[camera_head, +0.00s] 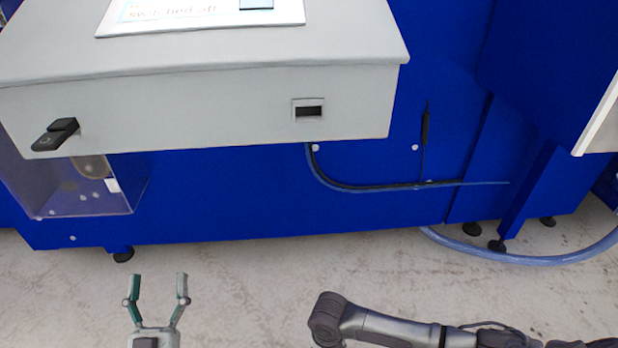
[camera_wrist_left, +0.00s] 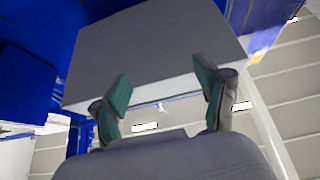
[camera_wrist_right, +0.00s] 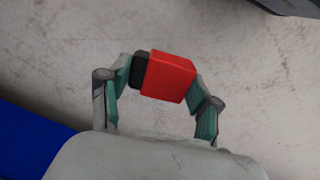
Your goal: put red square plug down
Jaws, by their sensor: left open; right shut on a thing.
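The red square plug (camera_wrist_right: 168,76) is a red block with a black part on its left side. It shows in the right wrist view between the fingers of my right gripper (camera_wrist_right: 160,80), which is shut on it above the concrete floor. In the head view only my right arm shows at the bottom right; the right gripper and plug are out of that picture. My left gripper (camera_head: 156,290) is open and empty at the bottom left of the head view, over the floor and in front of the machine. It also shows in the left wrist view (camera_wrist_left: 160,90), fingers apart.
A grey control box (camera_head: 210,110) juts from the blue machine (camera_head: 250,200). It carries a black switch (camera_head: 55,134), a small dark socket (camera_head: 308,110) and a screen. A clear box (camera_head: 80,185) hangs below its left end. A blue hose (camera_head: 560,258) lies on the right. The floor (camera_head: 260,300) in front is clear.

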